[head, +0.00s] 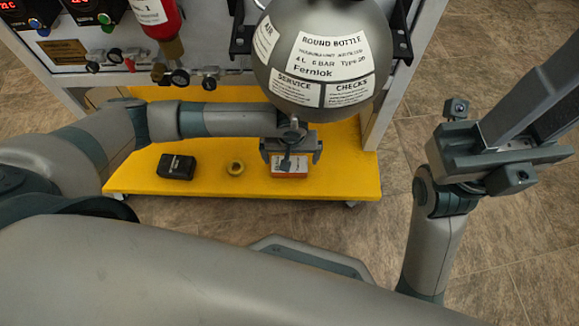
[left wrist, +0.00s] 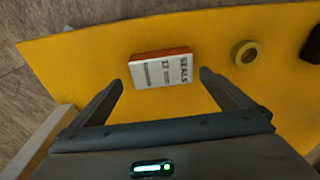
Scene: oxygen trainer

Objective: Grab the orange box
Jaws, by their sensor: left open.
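The orange box (head: 289,176) lies flat on the yellow platform, partly hidden under my left gripper (head: 291,158) in the head view. In the left wrist view the box (left wrist: 162,69) shows orange sides and a white top label reading "SEALS". My left gripper (left wrist: 160,78) is open, its two fingers apart with the box between and just beyond their tips in that view. The fingers do not appear to touch it. My right gripper (head: 540,105) is raised at the right, away from the box; its finger gap is unclear.
The yellow platform (head: 340,185) also holds a yellow ring (head: 235,168) and a black box (head: 177,167) to the left. A large grey round bottle (head: 325,25) hangs above my left gripper. A red bottle (head: 155,15) and panel knobs are at upper left. Floor is clear at right.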

